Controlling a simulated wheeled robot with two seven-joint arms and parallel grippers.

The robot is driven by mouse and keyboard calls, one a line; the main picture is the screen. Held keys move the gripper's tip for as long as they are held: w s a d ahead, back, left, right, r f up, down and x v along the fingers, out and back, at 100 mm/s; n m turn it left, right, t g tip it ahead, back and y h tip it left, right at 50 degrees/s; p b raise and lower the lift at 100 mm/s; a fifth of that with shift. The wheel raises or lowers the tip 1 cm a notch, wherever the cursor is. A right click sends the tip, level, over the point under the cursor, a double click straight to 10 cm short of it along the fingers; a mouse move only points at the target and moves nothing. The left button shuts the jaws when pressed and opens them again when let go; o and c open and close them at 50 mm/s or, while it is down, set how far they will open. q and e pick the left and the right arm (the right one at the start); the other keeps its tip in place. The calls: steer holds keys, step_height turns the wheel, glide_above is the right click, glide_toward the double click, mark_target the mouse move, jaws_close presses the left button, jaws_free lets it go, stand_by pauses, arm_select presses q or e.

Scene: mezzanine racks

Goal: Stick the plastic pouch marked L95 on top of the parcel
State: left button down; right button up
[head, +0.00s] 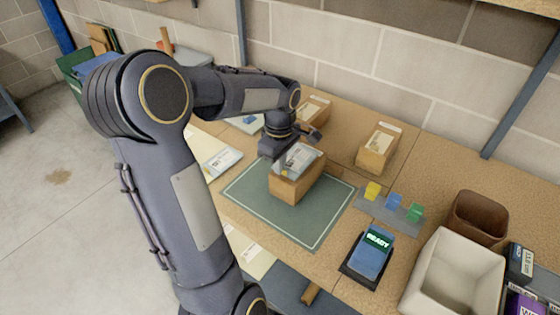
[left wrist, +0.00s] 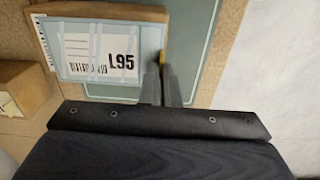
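The parcel (head: 288,189) is a brown box on the green mat (head: 240,197). The clear plastic pouch (head: 301,158) with a white label lies over its top; in the left wrist view the pouch (left wrist: 95,52) reads L95, with bare parcel (left wrist: 110,12) showing along its upper and left sides. My left gripper (head: 290,152) is at the pouch's rear end. In the left wrist view its fingers (left wrist: 163,75) are nearly together at the pouch's right edge, a bit of yellow between the tips. The fingers seem to pinch that edge; the exact contact is hidden. My right gripper is out of view.
Other parcels stand behind (head: 313,108) and right (head: 378,151). A labelled pouch (head: 222,163) lies left of the mat. Coloured blocks (head: 394,202), a device reading READY (head: 371,252), a white bin (head: 455,280) and a brown bin (head: 478,217) stand at right.

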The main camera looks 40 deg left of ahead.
arm_select(q)
steer(key=shift+f+b, duration=0.3)
steer(key=shift+f, duration=0.35)
steer(key=shift+f+b, duration=0.35)
steer(key=shift+f, duration=0.15)
stand_by(2.0)
steer(key=c, duration=1.3)
jaws_free()
step_height(320, 180, up, 7)
steer(key=p, duration=0.5)
steer(key=shift+r+p, duration=0.1)
steer(key=shift+p, duration=0.25)
